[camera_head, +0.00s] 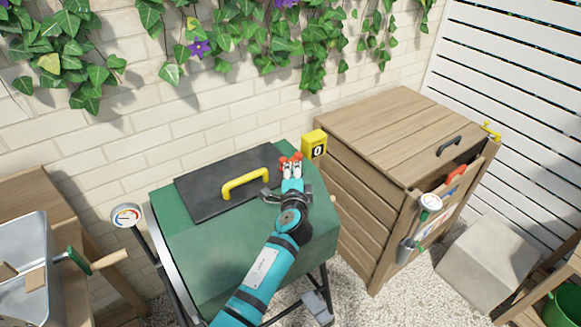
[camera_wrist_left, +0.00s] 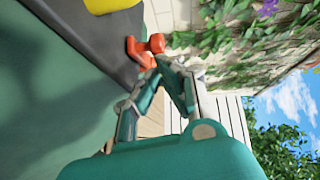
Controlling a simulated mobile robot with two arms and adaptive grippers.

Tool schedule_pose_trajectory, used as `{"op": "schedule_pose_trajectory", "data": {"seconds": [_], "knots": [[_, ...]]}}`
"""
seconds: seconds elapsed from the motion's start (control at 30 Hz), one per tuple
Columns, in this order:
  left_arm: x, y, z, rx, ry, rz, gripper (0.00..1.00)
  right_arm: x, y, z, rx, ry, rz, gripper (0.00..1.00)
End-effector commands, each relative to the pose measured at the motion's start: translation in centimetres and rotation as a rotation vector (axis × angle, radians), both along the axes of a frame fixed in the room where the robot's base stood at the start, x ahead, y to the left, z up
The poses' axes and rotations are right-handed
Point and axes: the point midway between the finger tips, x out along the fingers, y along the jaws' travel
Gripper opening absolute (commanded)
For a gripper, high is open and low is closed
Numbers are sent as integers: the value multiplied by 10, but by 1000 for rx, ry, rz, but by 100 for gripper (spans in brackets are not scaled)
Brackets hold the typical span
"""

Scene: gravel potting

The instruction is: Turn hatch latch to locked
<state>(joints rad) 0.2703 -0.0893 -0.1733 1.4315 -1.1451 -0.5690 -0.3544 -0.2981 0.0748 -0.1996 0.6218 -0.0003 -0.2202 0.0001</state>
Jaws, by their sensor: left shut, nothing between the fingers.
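The hatch is a dark grey panel (camera_head: 205,195) with a yellow handle (camera_head: 246,183), lying on top of a green bin (camera_head: 190,235). The hatch latch (camera_head: 297,157) is a small orange-red piece near the hatch's right edge. It also shows in the left wrist view (camera_wrist_left: 155,43), just beyond the fingers. My left gripper (camera_head: 292,172) is shut and empty, with its fingertips right at the latch and partly covering it in the head view. In the wrist view the fingertips (camera_wrist_left: 165,65) meet beside the latch; I cannot tell whether they touch it. My right gripper is not in view.
A yellow block marked 0 (camera_head: 314,144) stands just behind the latch. A wooden cabinet (camera_head: 385,130) is close on the right. A dial gauge (camera_head: 127,215) stands left of the bin, near a metal tray (camera_head: 35,285). An ivy-hung brick wall (camera_head: 150,120) closes the back.

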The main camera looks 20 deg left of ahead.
Motion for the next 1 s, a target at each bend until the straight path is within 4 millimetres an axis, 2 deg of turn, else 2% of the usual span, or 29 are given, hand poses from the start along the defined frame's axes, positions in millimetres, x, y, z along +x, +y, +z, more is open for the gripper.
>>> {"op": "schedule_pose_trajectory", "data": {"seconds": [0.17, 0.47, 0.77, 1.0], "knots": [[-1, -3, 0, -1, -1, -2, 0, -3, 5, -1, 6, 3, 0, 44], [-1, -2, 0, 0, -1, -5, 0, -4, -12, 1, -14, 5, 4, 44], [-2, 22, 5, 7, -1, -217, 0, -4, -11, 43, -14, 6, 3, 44], [-1, 35, -1, -3, -4, -264, 0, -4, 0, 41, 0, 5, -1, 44]]}}
